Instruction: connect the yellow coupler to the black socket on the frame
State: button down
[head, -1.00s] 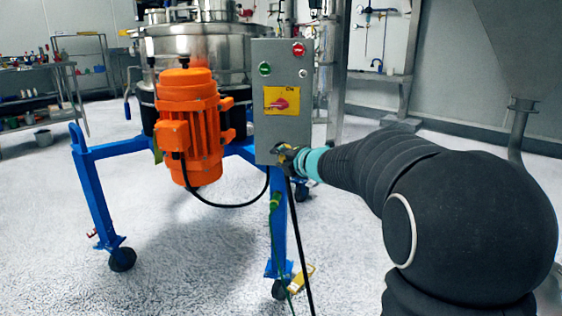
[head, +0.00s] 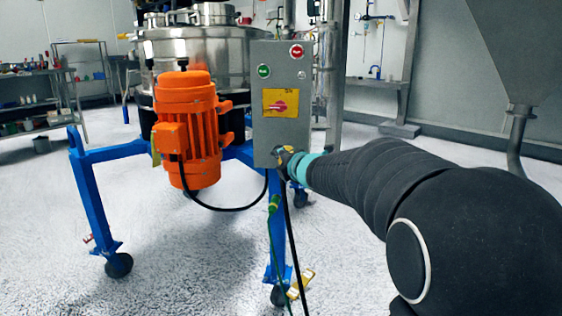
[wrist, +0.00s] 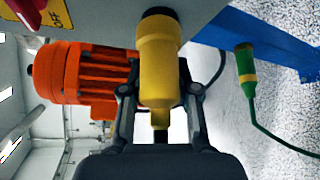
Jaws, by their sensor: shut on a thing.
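The yellow coupler (wrist: 160,70) stands upright in the wrist view, between the two fingers of my gripper (wrist: 160,90), which is shut on it. Its upper end meets the lower edge of the grey control box (wrist: 115,18); I cannot tell whether it is seated there. In the head view my gripper (head: 288,160) is at the lower right corner of the grey control box (head: 283,125), and the coupler shows only as a small yellowish patch. A black cable (head: 290,230) hangs below it.
An orange motor (head: 188,130) is left of the box, under the steel sifter (head: 205,60). The blue frame's leg (head: 277,245) stands below my gripper. A green-and-yellow plug (head: 274,203) with a green wire is on that leg. A steel hopper (head: 515,50) is at right.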

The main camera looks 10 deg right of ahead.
jog(key=shift+w+a+f, duration=0.15)
jog(key=shift+a, duration=0.25)
jog(key=shift+w+a+f, duration=0.15)
jog(key=shift+a, duration=0.2)
jog(key=shift+w+a+f, duration=0.1)
jog(key=shift+a+f, duration=0.05)
jog(key=shift+a, duration=0.15)
jog(key=shift+w+a, duration=0.1)
jog(key=shift+a, duration=0.1)
dwell(0.6)
jog(key=shift+w+d+p, duration=0.2)
jog(key=shift+w+d, duration=0.05)
jog(key=shift+w, duration=0.25)
jog(key=shift+w+d+p, duration=0.2)
jog(key=shift+w, duration=0.3)
dwell(0.8)
jog(key=c, duration=0.8)
grip_release()
jog(key=shift+f, duration=0.1)
